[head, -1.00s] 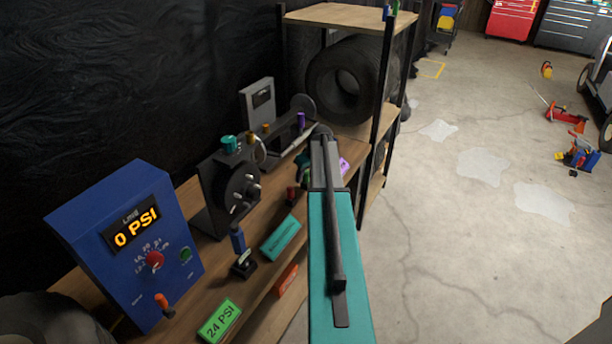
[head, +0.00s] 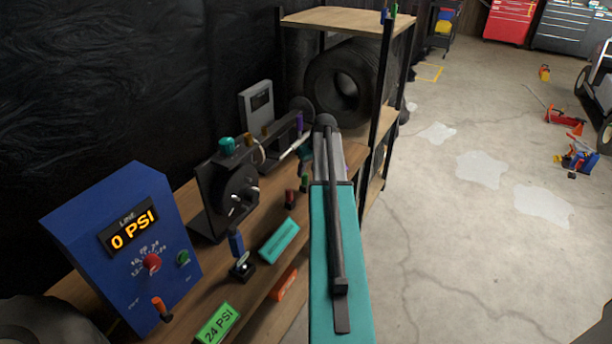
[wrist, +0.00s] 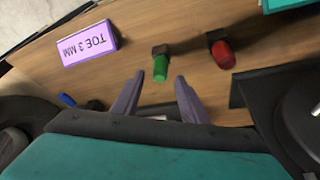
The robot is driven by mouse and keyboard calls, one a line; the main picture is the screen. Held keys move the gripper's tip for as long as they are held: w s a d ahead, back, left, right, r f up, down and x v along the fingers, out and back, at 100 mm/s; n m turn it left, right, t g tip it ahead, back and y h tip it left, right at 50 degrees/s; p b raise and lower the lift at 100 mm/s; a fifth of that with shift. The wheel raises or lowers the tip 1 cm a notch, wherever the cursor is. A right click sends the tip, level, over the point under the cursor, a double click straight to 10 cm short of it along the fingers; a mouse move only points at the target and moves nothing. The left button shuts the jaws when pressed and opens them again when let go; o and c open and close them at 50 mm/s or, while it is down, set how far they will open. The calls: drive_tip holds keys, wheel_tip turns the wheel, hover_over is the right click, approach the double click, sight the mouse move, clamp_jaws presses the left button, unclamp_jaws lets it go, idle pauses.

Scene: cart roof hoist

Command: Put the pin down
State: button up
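A green-handled pin (wrist: 160,68) stands on the wooden bench, in or beside a small dark block. A red-handled one (wrist: 222,52) stands to its right. Both also show in the head view, the green (head: 305,182) just left of my arm and the red (head: 290,198) nearer. My gripper (wrist: 160,77) is open, its two purple-grey fingertips apart on either side of the green handle, with visible gaps. I see nothing held. Which pin the task means is not clear. In the head view my teal arm hides most of the gripper.
A purple "TOE 3 MM" label (wrist: 89,43) lies on the bench. A blue gauge box (head: 125,245) reads 0 PSI. A black machine (head: 228,190) with a disc stands behind. A shelf post (head: 383,100) and tyre (head: 345,85) are beyond. The floor at right is mostly open.

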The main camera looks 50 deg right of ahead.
drive_tip(key=v, duration=0.6)
drive_tip(key=shift+b, duration=0.4)
drive_tip(key=shift+s, duration=0.1)
idle(0.4)
